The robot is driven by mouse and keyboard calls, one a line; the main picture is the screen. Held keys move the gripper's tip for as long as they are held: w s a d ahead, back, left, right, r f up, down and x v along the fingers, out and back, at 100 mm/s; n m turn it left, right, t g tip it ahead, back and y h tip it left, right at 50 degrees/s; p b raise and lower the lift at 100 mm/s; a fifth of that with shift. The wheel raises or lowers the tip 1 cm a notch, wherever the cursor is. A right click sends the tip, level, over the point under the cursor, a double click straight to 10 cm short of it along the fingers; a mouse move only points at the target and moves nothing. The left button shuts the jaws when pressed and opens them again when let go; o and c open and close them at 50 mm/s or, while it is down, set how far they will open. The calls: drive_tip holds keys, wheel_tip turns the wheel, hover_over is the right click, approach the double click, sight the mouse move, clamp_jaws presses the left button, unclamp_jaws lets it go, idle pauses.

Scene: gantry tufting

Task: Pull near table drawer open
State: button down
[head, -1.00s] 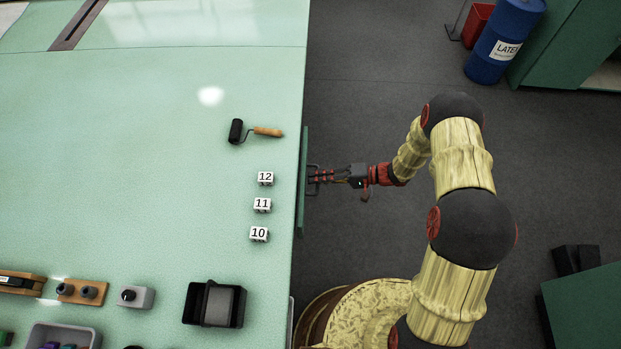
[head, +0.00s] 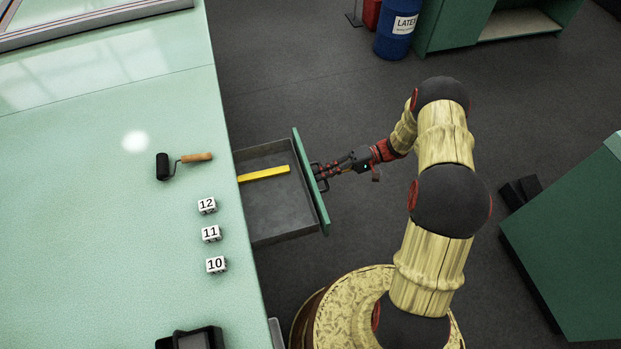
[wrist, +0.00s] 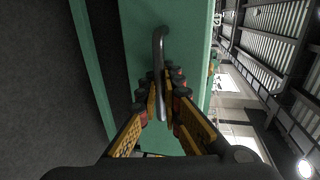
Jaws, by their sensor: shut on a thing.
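The near table drawer (head: 280,212) stands pulled out from the table's right edge in the head view. Its inside is grey and a yellow bar (head: 264,173) lies in it. Its green front panel (head: 311,182) faces my arm. My gripper (head: 322,174) is shut on the drawer's handle, on the outer side of the panel. In the wrist view the fingers (wrist: 165,98) close around the curved grey handle (wrist: 159,60) on the green panel (wrist: 190,32).
A blue barrel (head: 397,32) and a green cabinet (head: 450,28) stand at the back. A green block (head: 570,250) stands at right. Dark floor is clear around my arm.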

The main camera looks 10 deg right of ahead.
drive_tip(key=shift+d+f, duration=0.1)
drive_tip(key=shift+d, duration=0.3)
drive_tip(key=c, duration=2)
unclamp_jaws()
drive_tip(key=shift+o, duration=0.2)
drive_tip(key=v, duration=1.2)
drive_tip(key=shift+w, duration=0.1)
